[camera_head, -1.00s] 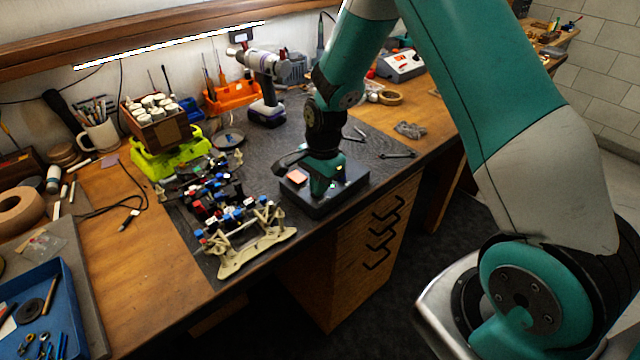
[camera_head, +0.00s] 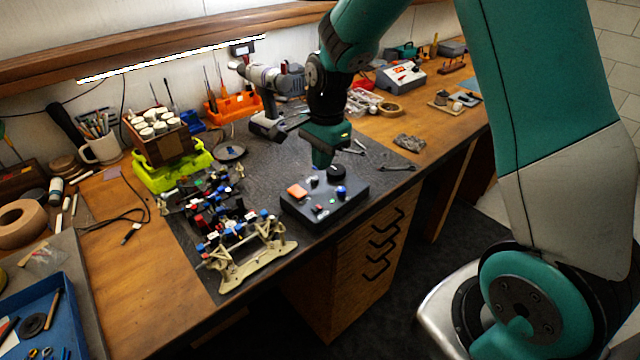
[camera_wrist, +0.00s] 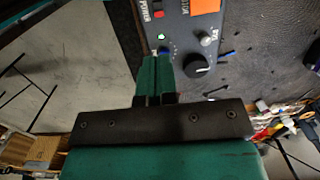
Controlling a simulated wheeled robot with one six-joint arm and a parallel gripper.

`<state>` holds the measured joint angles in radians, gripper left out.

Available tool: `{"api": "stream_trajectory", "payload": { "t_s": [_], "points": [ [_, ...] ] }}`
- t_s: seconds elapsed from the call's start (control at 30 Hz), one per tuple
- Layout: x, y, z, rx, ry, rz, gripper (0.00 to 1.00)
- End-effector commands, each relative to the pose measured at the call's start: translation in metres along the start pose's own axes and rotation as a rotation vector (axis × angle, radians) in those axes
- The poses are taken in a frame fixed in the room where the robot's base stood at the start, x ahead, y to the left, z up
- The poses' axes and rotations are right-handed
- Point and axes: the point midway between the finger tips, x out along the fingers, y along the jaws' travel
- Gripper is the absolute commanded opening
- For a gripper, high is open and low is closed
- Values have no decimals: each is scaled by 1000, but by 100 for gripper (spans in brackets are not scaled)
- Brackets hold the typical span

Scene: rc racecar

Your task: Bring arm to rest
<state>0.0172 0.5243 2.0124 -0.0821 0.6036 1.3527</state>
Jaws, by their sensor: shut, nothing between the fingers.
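My gripper (camera_head: 322,160) is above the dark control box (camera_head: 318,212) on the bench mat, apart from it as far as the head view shows. The box has an orange square, a black knob, a blue-capped control and a lit green light on top. In the wrist view my gripper (camera_wrist: 157,62) is shut, its two green fingers together with nothing between them. The box (camera_wrist: 182,22) lies beyond the fingertips there, and its green light, black knob and orange square show. My teal arm reaches in from the right of the head view.
The racecar chassis (camera_head: 230,225) stands left of the box. A drill (camera_head: 268,95), an orange bin (camera_head: 234,106) and a lime-green stand (camera_head: 172,158) are behind. Wrenches (camera_head: 385,164) and a grey crumpled piece (camera_head: 409,142) lie right. A blue tray (camera_head: 75,318) is at the lower left.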

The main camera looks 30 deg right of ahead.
Motion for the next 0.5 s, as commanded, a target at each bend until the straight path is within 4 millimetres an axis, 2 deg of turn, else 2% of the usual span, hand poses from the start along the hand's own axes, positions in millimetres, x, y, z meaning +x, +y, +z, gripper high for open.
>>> {"api": "stream_trajectory", "payload": {
  "t_s": [0.13,0.4,0.5],
  "points": [
    [-19,-1,0,0,1,-2,0],
    [-28,-1,2,-7,0,-1,0],
    [-38,5,15,-103,-12,-14,0]
  ]
}}
